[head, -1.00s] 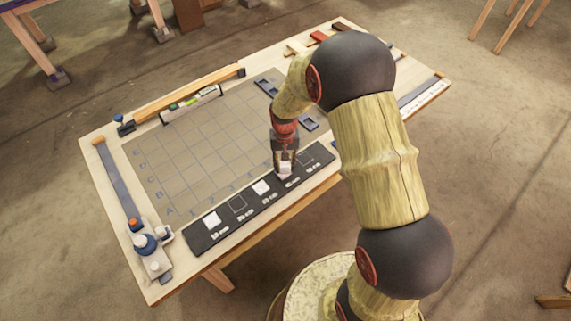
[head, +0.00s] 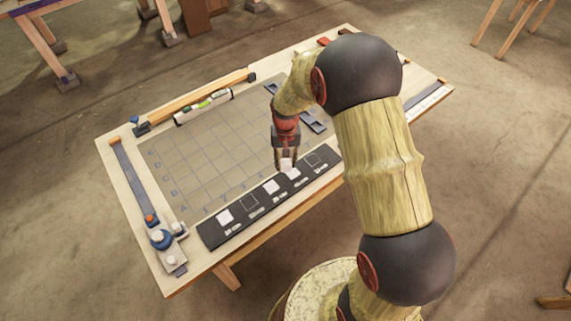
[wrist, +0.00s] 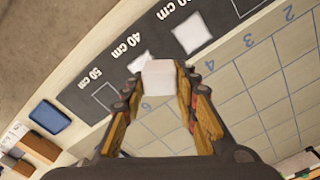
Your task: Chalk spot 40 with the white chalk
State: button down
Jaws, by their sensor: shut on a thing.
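My gripper (head: 286,160) is shut on a white chalk block (wrist: 158,77). The chalk also shows between the fingertips in the head view (head: 287,164). It is held just above the dark strip (head: 205,236), over the spot labelled 40 cm. Spot 40 (head: 294,174) shows white beside and below the chalk. In the wrist view a white patch of it (wrist: 139,62) shows past the chalk, next to the 40 cm label (wrist: 123,48). The chalk hides part of that spot. The size of the gap below the chalk is hard to tell.
On the strip, spot 30 (wrist: 192,33) and the leftmost spot (head: 224,216) are white. Spot 50 (wrist: 105,95) is only outlined. A gridded mat (head: 190,165) lies behind.

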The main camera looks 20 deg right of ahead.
jog(key=shift+r+p, duration=0.65)
jog(key=shift+r, duration=0.75)
